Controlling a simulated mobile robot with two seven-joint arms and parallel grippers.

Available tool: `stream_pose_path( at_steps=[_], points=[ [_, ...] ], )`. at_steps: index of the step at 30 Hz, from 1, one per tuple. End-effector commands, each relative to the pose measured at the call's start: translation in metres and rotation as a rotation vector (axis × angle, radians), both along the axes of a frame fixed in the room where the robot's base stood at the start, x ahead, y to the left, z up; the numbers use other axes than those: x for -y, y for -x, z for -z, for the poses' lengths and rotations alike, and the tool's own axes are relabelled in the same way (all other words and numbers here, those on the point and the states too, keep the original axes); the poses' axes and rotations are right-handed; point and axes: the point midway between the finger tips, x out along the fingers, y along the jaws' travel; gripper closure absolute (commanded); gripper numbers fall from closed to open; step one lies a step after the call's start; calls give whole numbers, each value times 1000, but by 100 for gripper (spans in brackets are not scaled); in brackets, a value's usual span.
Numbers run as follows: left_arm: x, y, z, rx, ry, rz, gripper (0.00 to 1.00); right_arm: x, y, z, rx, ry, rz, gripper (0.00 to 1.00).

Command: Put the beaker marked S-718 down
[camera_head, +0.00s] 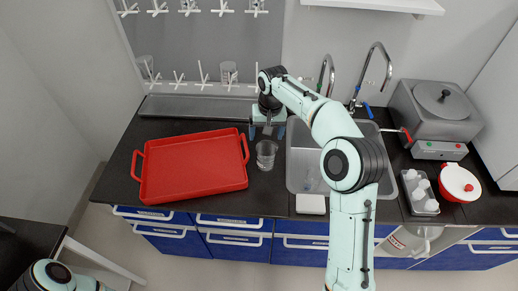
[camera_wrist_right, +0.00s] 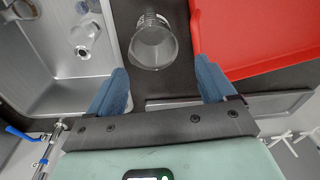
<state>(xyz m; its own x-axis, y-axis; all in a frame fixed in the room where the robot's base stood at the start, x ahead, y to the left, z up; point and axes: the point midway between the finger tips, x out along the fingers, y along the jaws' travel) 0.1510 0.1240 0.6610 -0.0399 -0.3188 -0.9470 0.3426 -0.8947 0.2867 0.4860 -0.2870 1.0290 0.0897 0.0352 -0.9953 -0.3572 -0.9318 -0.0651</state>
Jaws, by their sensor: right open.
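A clear glass beaker (camera_head: 266,154) stands upright on the dark counter between the red tray and the sink. It also shows in the right wrist view (camera_wrist_right: 154,42), beyond my fingertips; its marking cannot be read. My right gripper (camera_head: 267,131) is open with its blue fingers apart, just behind the beaker in the head view. In the wrist view the open right gripper (camera_wrist_right: 165,82) has nothing between its fingers. My left arm shows only in part at the bottom left of the head view; its gripper is out of view.
A red tray (camera_head: 194,168) lies empty left of the beaker. The steel sink (camera_head: 300,176) is close on the right, with glassware in it. Taps (camera_head: 375,65) rise behind the sink. A grey distiller (camera_head: 437,108), a bottle rack (camera_head: 419,192) and a red-and-white pot (camera_head: 459,184) stand far right.

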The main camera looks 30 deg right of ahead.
Motion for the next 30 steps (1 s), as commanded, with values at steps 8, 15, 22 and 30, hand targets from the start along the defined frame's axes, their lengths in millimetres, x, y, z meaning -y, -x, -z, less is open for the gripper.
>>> stream_pose_path(
  at_steps=[8,15,22,30],
  points=[
    [0,-11,-11,9,0,0,0,8,2,-12,-90,46,-211,16],
    [0,4,3,-8,0,0,0,7,4,37,-94,43,-211,16],
    [0,7,7,-11,0,0,0,8,2,62,-88,44,-210,16],
    [0,9,10,-13,0,1,0,11,3,92,-91,42,-208,16]
  ],
)
